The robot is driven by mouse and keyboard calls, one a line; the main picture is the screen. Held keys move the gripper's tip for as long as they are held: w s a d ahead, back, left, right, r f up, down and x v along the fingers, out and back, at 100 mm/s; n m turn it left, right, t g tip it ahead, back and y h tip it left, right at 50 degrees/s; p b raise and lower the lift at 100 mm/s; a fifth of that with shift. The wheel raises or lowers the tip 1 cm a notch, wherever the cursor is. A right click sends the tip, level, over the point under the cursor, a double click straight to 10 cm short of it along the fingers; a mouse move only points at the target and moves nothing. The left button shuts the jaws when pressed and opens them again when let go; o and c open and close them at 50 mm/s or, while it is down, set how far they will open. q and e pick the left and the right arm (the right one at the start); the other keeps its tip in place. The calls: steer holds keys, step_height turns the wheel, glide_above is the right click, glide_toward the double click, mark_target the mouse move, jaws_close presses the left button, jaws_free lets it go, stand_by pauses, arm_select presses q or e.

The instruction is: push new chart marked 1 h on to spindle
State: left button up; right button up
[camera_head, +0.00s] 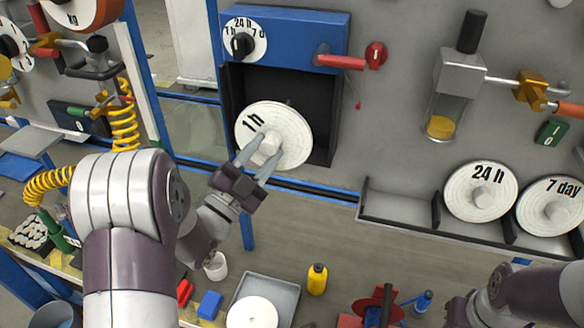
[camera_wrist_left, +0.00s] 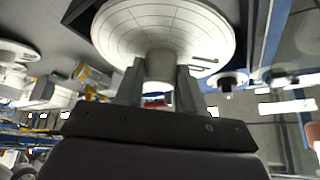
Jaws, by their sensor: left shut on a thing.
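The white round chart marked 1 h (camera_head: 287,128) is in front of the dark open recess (camera_head: 308,95) of the blue-topped recorder box. My left gripper (camera_head: 262,158) is shut on the chart's central knob; the chart's face (camera_wrist_left: 190,22) and the gripped knob also show in the left wrist view (camera_wrist_left: 160,66). The chart is slightly tilted. The spindle is hidden behind the chart, so I cannot tell whether the chart is on it. My right arm (camera_head: 520,300) shows at the lower right; its fingertips are not clearly seen.
Charts marked 24 h (camera_head: 466,205) and 7 day (camera_head: 540,222) stand in a rack at the right. A dial (camera_head: 257,42) is on the blue box top (camera_head: 300,30), with a red-handled lever (camera_head: 340,62) beside it. A tray with a white disc (camera_head: 250,312), a yellow bottle (camera_head: 317,279) and small blocks lie below.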

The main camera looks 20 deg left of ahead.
mark_target(273, 130)
arm_select(q)
steer(key=shift+s+d+r+n+t, duration=0.15)
steer(key=shift+s+r+n, duration=0.1)
steer(key=shift+r, duration=0.3)
steer(key=shift+s+d+r+n+t, duration=0.15)
steer(key=shift+r+n, duration=0.1)
steer(key=shift+r, duration=0.25)
steer(key=shift+r+n+t, duration=0.1)
steer(key=shift+n+t, duration=0.2)
steer(key=shift+n, duration=0.3)
arm_select(e)
steer(key=shift+d, duration=0.2)
arm_select(q)
steer(key=shift+a, duration=0.15)
arm_select(e)
steer(key=shift+f, duration=0.1)
arm_select(q)
steer(key=shift+w+b, duration=0.1)
steer(key=shift+b, duration=0.35)
steer(key=w+b, duration=0.1)
steer(key=w, duration=0.3)
steer(key=shift+f, duration=0.2)
steer(key=shift+w+r+b, duration=0.15)
steer(key=shift+w+b, duration=0.2)
steer(key=shift+w, duration=0.45)
arm_select(e)
steer(key=shift+f, duration=1.3)
